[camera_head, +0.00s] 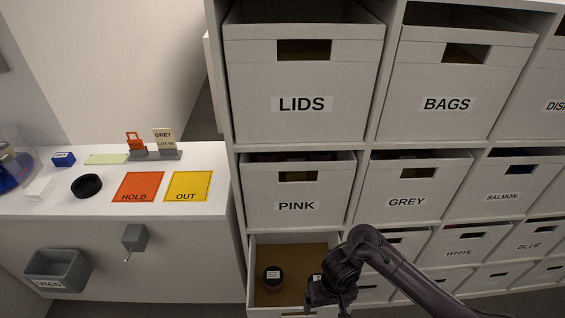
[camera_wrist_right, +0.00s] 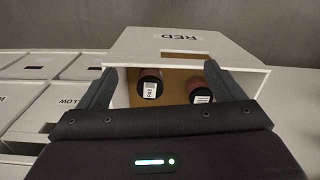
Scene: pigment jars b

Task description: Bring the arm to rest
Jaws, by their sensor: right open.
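My right arm comes in from the lower right in the head view. Its gripper (camera_head: 328,302) is over the front part of an open drawer (camera_head: 290,248) below the PINK bin. In the right wrist view the gripper (camera_wrist_right: 178,78) is open with its two fingers spread wide, and nothing is between them. Beyond them the drawer (camera_wrist_right: 225,50), labelled RED upside down, holds two dark-capped jars, one on the left (camera_wrist_right: 150,78) and one on the right (camera_wrist_right: 212,82). In the head view one jar (camera_head: 272,278) shows clearly and the other is partly hidden by the gripper. My left gripper is not in view.
A shelf unit (camera_head: 237,150) of labelled bins fills the right side. A white counter (camera_head: 60,205) at left bears an orange HOLD mat (camera_head: 138,185), a yellow OUT mat (camera_head: 188,184) and a black ring-shaped dish (camera_head: 87,185). A grey USED bin (camera_head: 58,270) hangs on its front.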

